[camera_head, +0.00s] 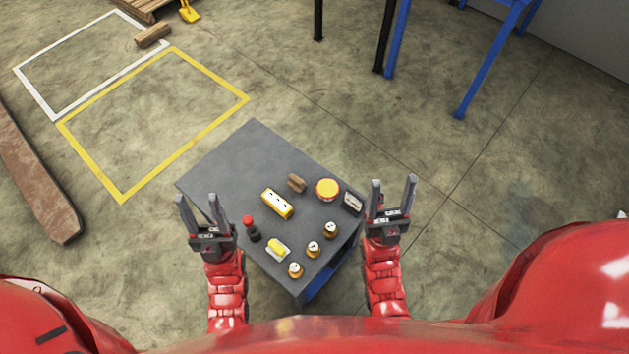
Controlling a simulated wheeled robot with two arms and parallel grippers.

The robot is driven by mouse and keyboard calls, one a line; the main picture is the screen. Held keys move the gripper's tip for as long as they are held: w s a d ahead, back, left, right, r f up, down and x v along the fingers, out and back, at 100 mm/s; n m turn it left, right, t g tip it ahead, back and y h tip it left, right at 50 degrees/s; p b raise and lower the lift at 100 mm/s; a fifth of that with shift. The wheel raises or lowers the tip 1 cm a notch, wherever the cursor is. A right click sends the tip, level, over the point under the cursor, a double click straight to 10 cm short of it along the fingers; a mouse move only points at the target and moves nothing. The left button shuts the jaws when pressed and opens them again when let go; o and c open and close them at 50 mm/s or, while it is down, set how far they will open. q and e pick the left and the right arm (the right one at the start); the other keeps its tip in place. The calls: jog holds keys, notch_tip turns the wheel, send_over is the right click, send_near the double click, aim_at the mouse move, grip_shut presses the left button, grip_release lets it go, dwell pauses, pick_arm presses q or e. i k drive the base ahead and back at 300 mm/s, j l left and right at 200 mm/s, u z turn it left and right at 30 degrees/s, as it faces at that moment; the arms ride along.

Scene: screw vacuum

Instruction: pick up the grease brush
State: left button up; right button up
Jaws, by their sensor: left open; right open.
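No item shows clearly as a grease brush. A small brown block-like item (297,183) on the grey table (235,160) may be it, but it is too small to tell. My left gripper (198,203) is open and empty at the table's left side, left of a dark bottle with a red cap (251,229). My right gripper (394,182) is open and empty off the table's right edge, right of a dark box with a pale label (352,202).
A yellow item on a white base (277,248) and several small brass-coloured pieces (314,248) stand on the near part of the table. The table's far left part is bare. Yellow floor markings (122,198) and blue legs (480,75) lie beyond.

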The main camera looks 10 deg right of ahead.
aim_at(296, 183)
jog(key=k+u, duration=0.1)
jog(key=u, duration=1.15)
jog(key=i+l+u, duration=0.1)
jog(key=u, duration=2.3)
jog(key=z, duration=0.4)
jog(key=k+j+z, duration=0.1)
jog(key=z, duration=0.3)
jog(key=j+z, duration=0.1)
jog(key=z, duration=0.7)
jog(key=i+z, duration=0.15)
jog(key=z, duration=1.9)
jog(key=i+l+u, duration=0.15)
jog(key=l, duration=0.15)
jog(key=l+u, duration=0.2)
jog(key=i+l, duration=0.05)
jog(key=l, duration=0.05)
